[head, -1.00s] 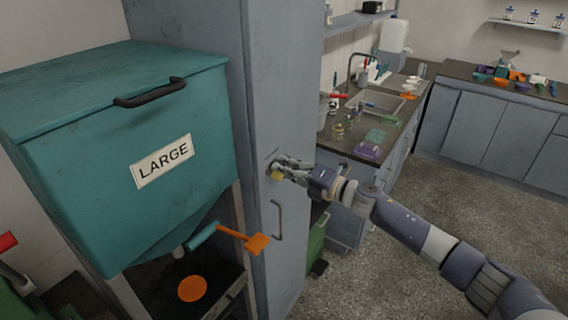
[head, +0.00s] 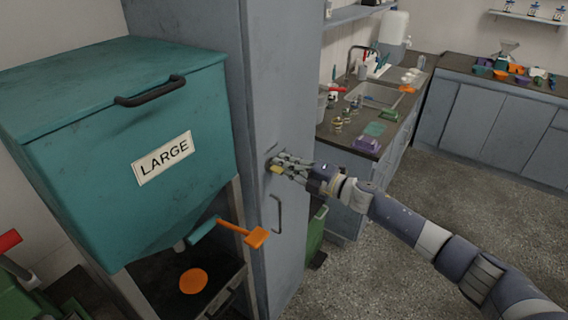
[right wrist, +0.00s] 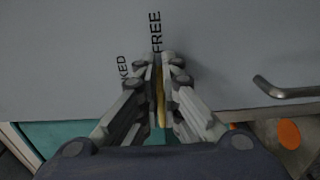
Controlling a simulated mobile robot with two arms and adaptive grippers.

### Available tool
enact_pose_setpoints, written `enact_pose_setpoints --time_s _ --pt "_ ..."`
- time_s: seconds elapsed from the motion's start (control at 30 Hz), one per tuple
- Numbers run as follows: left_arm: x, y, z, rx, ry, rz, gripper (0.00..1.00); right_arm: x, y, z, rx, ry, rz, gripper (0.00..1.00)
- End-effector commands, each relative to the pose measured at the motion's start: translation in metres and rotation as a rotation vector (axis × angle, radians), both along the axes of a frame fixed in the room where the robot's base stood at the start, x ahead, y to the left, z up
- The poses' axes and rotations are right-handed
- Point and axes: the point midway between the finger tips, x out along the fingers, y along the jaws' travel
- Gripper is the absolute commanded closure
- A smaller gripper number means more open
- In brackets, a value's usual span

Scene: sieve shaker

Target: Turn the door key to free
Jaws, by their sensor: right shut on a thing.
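The tall grey-blue cabinet door (head: 285,120) stands in the middle of the head view. My right gripper (head: 277,166) is at this door and shut on the yellow door key (head: 277,170). In the right wrist view the key (right wrist: 160,100) shows as a thin yellow strip between the two fingers (right wrist: 160,85). The fingertips point at the FREE label (right wrist: 155,32) on the door. A second label (right wrist: 124,68), partly hidden by a finger, reads "KED" to its left. The fingers hide the lock. My left gripper is not in view.
A door handle (head: 276,216) sits just below the gripper. A teal hopper marked LARGE (head: 125,150) stands at left, with an orange lever (head: 256,237) near the cabinet. A sink counter (head: 365,130) lies behind. The floor (head: 400,250) at right is clear.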

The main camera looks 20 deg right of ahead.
Motion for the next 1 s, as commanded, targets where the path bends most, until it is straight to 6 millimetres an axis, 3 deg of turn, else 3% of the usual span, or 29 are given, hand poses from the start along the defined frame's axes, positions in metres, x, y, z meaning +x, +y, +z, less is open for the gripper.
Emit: enact_pose_setpoints --time_s 0.2,0.23,0.3,0.73,1.0 --pt "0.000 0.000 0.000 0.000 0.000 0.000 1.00 0.000 0.000 -0.001 0.002 0.003 -0.001 1.00" --pt "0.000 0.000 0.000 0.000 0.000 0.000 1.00 0.000 0.000 -0.001 0.002 0.003 -0.001 0.88" --pt "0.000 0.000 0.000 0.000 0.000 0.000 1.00 0.000 0.000 -0.001 0.001 0.002 -0.001 0.74" --pt "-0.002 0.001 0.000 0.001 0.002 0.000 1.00 -0.005 -0.004 -0.001 -0.001 0.001 -0.001 0.74" --pt "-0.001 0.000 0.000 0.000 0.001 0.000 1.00 -0.042 -0.033 -0.003 -0.003 0.005 0.000 0.74"
